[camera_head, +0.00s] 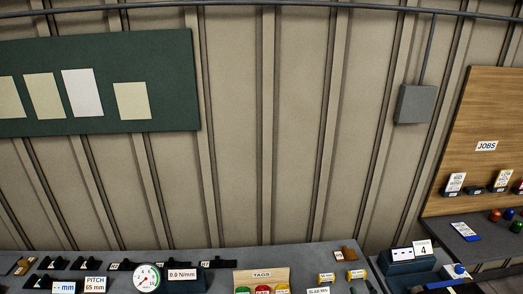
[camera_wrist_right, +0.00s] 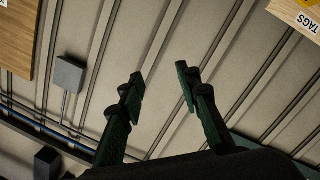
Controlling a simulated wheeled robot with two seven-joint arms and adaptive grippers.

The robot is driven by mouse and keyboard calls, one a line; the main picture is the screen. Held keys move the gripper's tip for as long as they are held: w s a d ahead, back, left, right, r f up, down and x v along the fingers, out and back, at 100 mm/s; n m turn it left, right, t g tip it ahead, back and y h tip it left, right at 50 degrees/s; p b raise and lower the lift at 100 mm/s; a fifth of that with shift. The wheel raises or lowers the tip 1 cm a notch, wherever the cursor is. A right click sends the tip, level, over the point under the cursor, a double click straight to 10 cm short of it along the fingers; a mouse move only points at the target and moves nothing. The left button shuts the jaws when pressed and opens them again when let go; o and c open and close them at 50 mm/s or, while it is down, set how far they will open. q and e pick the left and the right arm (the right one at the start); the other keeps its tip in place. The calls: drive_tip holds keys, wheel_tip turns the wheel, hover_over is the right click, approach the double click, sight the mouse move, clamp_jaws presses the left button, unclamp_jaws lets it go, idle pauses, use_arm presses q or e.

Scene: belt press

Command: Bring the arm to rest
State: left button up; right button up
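My right gripper (camera_wrist_right: 160,88) shows in the right wrist view. Its two dark green and black fingers stand well apart, with only the ribbed wall visible between them. It is open and empty. The fingers point up in that picture and touch nothing that I can see. In the head view I cannot clearly make out either gripper. My left gripper shows in neither view.
A bench (camera_head: 222,254) runs along the bottom of the head view, with a dial gauge (camera_head: 147,278), a TAGS box (camera_head: 262,274) and small labelled parts. A wooden JOBS board (camera_head: 480,120) stands at right. A grey wall box (camera_head: 415,104) hangs beside it.

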drive_tip(key=s+d+f+m+g+h, duration=0.2)
drive_tip(key=s+d+f+m+g, duration=0.25)
drive_tip(key=s+f, duration=0.4)
drive_tip(key=s+a+f+m+g+y, duration=0.1)
drive_tip(key=s+f+m+g+y, duration=0.15)
drive_tip(key=s+f+g, duration=1.15)
drive_tip(key=s+a+f+t+b, duration=0.15)
drive_tip(key=s+f, duration=0.25)
drive_tip(key=f, duration=1.4)
drive_tip(key=s+f+t+b, duration=0.2)
drive_tip(key=s+f+b, duration=0.15)
drive_tip(key=f, duration=1.35)
use_arm(q)
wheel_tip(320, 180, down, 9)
drive_tip(key=b, duration=0.3)
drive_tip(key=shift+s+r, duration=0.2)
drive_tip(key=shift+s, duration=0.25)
use_arm(e)
drive_tip(key=s+f+n+g, duration=0.1)
drive_tip(key=s+f, duration=1.9)
drive_tip(key=f, duration=0.4)
drive_tip(key=shift+s, duration=0.3)
